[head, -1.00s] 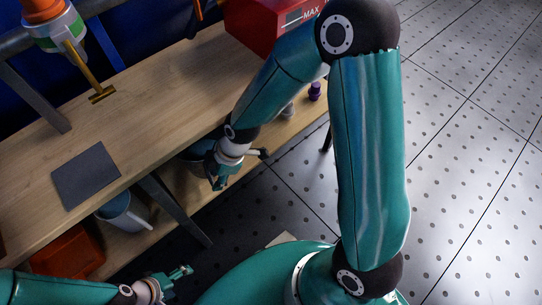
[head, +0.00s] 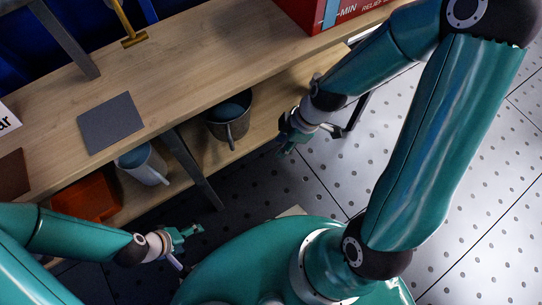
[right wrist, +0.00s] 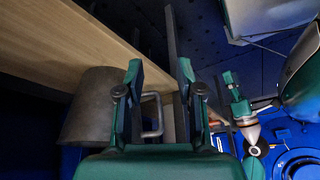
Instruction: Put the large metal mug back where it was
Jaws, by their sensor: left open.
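The large dark metal mug (head: 228,122) stands upright on the lower shelf, right of a table leg, its handle facing the front edge. My right gripper (head: 287,143) is open and empty to the right of the mug, apart from it. In the right wrist view the mug (right wrist: 88,108) is at left, and its handle (right wrist: 153,115) shows beyond and between the open fingers (right wrist: 158,75). My left gripper (head: 192,234) is open and empty in front of the shelf, low in the head view.
A paler mug (head: 143,165) and an orange bin (head: 88,196) are on the lower shelf to the left. A table leg (head: 192,168) stands between the mugs. A grey mat (head: 110,124) and a red box (head: 322,14) are on the bench top. Shelf right of the metal mug is clear.

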